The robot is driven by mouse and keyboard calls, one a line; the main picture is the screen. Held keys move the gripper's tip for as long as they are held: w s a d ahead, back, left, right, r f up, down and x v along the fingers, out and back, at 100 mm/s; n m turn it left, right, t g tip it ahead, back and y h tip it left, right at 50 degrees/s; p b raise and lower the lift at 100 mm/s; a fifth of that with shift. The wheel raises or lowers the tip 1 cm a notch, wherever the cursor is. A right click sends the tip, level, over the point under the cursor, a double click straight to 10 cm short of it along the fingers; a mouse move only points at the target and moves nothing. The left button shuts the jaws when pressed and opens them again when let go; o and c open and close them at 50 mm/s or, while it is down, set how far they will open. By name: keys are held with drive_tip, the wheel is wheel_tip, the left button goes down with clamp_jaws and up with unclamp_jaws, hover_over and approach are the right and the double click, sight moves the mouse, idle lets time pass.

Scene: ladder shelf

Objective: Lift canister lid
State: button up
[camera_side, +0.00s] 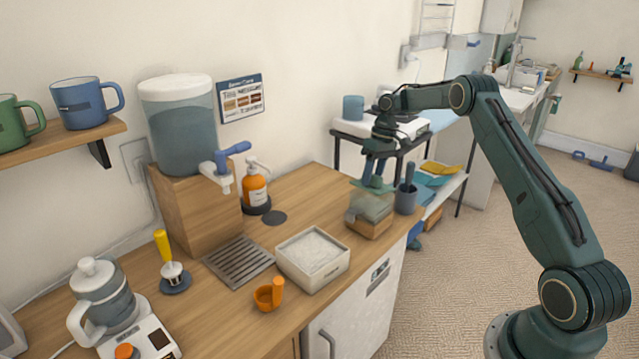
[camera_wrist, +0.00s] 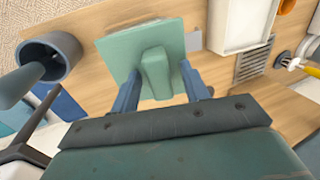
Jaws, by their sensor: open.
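The canister (camera_side: 370,208) is a clear box with a wooden lower part near the right end of the wooden counter. Its pale green square lid (camera_side: 358,185) lies at its top; I cannot tell if it sits fully flush. In the wrist view the lid (camera_wrist: 122,45) has a raised green block handle (camera_wrist: 156,74). My gripper (camera_side: 376,178) points down over the lid. In the wrist view its blue fingers (camera_wrist: 158,76) are open, one on each side of the handle, with gaps visible. The canister body is mostly hidden under the lid there.
A grey cup (camera_side: 406,201) with an upright handle stands close to the right of the canister; it also shows in the wrist view (camera_wrist: 62,48). A white bin (camera_side: 312,262) stands to the left. A soap bottle (camera_side: 255,188) and drip grate (camera_side: 238,262) are farther left.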

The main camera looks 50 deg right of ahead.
drive_tip(key=shift+w+a+f+h, duration=0.2)
drive_tip(key=shift+a+h, duration=0.1)
drive_tip(key=shift+h, duration=0.1)
drive_tip(key=shift+s+a+f+h, duration=0.2)
drive_tip(key=shift+f+h, duration=0.1)
drive_tip(key=shift+h, duration=0.2)
drive_tip(key=shift+a+f+h, duration=0.2)
drive_tip(key=shift+f+h, duration=0.1)
drive_tip(key=shift+h, duration=0.3)
wheel_tip(320, 180, up, 14)
drive_tip(key=r, duration=0.1)
drive_tip(key=s+a+r+t, duration=0.2)
drive_tip(key=s+a+r, duration=0.8)
drive_tip(key=a, duration=0.4)
drive_tip(key=shift+s+r+h, duration=0.2)
drive_tip(key=shift+r+h, duration=0.1)
drive_tip(key=shift+r, duration=0.25)
idle(0.3)
idle(0.4)
